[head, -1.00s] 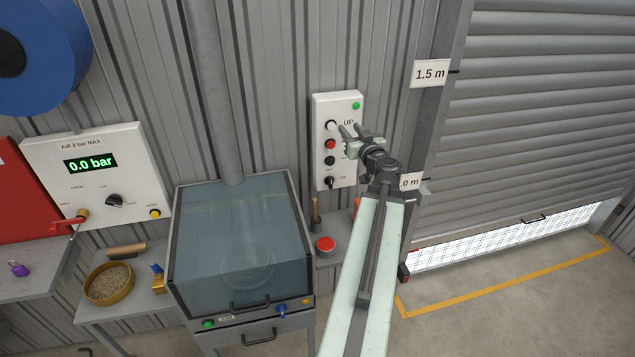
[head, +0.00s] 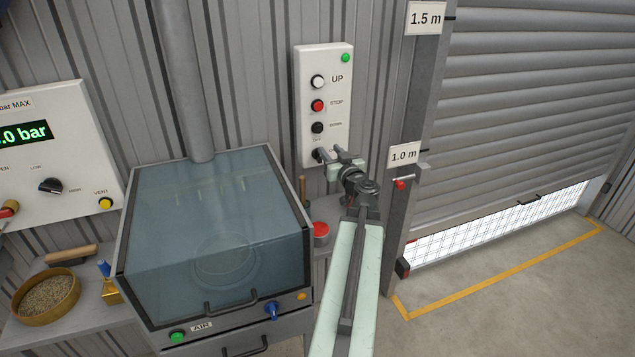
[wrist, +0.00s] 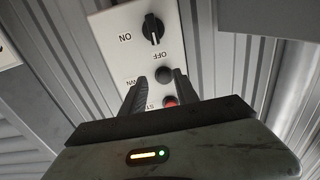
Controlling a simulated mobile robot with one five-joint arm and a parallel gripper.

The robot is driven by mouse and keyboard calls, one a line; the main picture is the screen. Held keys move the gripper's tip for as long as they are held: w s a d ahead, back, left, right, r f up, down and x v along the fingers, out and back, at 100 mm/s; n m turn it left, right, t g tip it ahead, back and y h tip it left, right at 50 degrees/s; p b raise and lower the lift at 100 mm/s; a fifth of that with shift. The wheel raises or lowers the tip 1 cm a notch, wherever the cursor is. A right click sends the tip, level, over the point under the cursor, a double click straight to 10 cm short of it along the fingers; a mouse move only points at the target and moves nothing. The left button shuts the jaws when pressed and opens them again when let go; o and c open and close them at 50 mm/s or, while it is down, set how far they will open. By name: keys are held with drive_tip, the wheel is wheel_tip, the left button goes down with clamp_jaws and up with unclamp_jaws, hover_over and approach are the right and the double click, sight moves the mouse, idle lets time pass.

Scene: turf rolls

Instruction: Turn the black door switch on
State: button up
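The black door switch (wrist: 153,28) is a round knob on the white control panel (wrist: 108,25). In the wrist view, which shows the panel upside down, its white mark points towards the OFF label, with ON to the side. In the head view the switch (head: 318,155) is at the panel's bottom, partly hidden by my gripper (head: 334,151). In the wrist view my gripper (wrist: 157,84) has its two fingers apart with nothing between them. The fingertips appear over the DOWN button area, short of the switch; contact cannot be seen.
Above the switch are the black DOWN button (head: 317,128), red STOP button (head: 317,105) and white UP button (head: 318,81). A glass-lidded cabinet (head: 215,215) stands left, with a red button (head: 320,229) beside it. The roller door (head: 530,100) is right, slightly raised.

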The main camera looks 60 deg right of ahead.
drive_tip(key=b, duration=0.3)
approach(319, 156)
drive_tip(key=w+d, duration=0.1)
drive_tip(key=shift+d+r, duration=0.25)
drive_tip(key=x, duration=0.8)
drive_tip(key=shift+s+a, duration=0.1)
clamp_jaws()
